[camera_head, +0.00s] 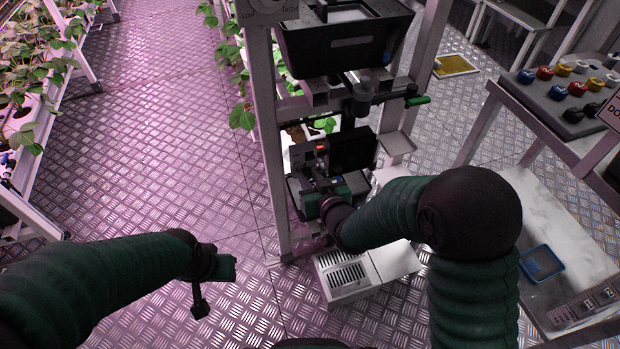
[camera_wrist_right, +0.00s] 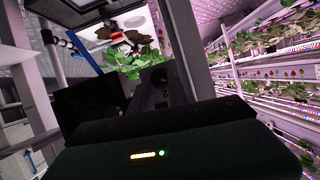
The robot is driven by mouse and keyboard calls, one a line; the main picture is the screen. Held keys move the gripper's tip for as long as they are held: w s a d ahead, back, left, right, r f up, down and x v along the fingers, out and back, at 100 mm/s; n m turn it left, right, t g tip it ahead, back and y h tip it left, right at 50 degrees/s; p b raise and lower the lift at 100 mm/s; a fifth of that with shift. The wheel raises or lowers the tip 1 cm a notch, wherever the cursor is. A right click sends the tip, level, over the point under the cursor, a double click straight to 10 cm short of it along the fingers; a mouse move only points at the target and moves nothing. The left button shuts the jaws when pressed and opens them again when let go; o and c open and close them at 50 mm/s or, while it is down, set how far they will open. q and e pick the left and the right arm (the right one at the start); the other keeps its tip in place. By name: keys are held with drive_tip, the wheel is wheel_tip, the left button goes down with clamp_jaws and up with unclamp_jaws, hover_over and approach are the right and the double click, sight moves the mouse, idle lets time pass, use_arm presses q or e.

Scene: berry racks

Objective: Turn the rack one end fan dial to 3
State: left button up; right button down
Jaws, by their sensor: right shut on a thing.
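The rack one end carries a small grey control box (camera_head: 308,153) with a red light, beside a black box (camera_head: 352,150). My right gripper (camera_head: 312,202) is at this end, just below the control box, and is shut on what appears to be the fan dial. The dial is mostly hidden by the gripper, so its setting cannot be read. In the right wrist view, the dark gripper body with its amber and green lights fills the bottom, and a dark knob-like part (camera_wrist_right: 154,78) shows beyond it. My left gripper (camera_head: 215,283) hangs over the floor, apart from everything; its jaws are unclear.
A black bin (camera_head: 345,45) sits above on the rack end, with a green-handled valve (camera_head: 417,101) below it. A white vented unit (camera_head: 347,279) stands on the floor under my right arm. A bench with coloured knobs (camera_head: 545,88) is at right. The left aisle floor is clear.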

drive_tip(key=m+y, duration=0.1)
drive_tip(key=m+y+p, duration=0.1)
drive_tip(key=m, duration=0.1)
drive_tip(key=shift+w+d+p, duration=0.1)
drive_tip(key=shift+d+p, duration=0.15)
drive_tip(key=shift+p, duration=0.05)
drive_tip(key=m+y+p, duration=0.2)
drive_tip(key=m, duration=0.1)
drive_tip(key=shift+w+d+f, duration=0.1)
drive_tip(key=shift+d, duration=0.1)
drive_tip(key=shift+f+m+y+p, duration=0.2)
drive_tip(key=shift+m+y+p, duration=0.35)
drive_tip(key=shift+m, duration=0.55)
drive_tip(key=shift+d+f+m+y, duration=0.15)
drive_tip(key=shift+m+y, duration=0.3)
drive_tip(key=shift+m, duration=0.35)
drive_tip(key=shift+f+m+t, duration=0.15)
drive_tip(key=shift+m+t, duration=0.25)
drive_tip(key=shift+m, duration=0.4)
drive_tip(key=m+t+b, duration=0.1)
drive_tip(key=m, duration=0.1)
drive_tip(key=m+t+b, duration=0.1)
drive_tip(key=m, duration=0.2)
drive_tip(key=f+m+t+y+b, duration=0.1)
drive_tip(key=m, duration=0.2)
drive_tip(key=shift+a+m, duration=0.2)
drive_tip(key=shift+m, duration=0.2)
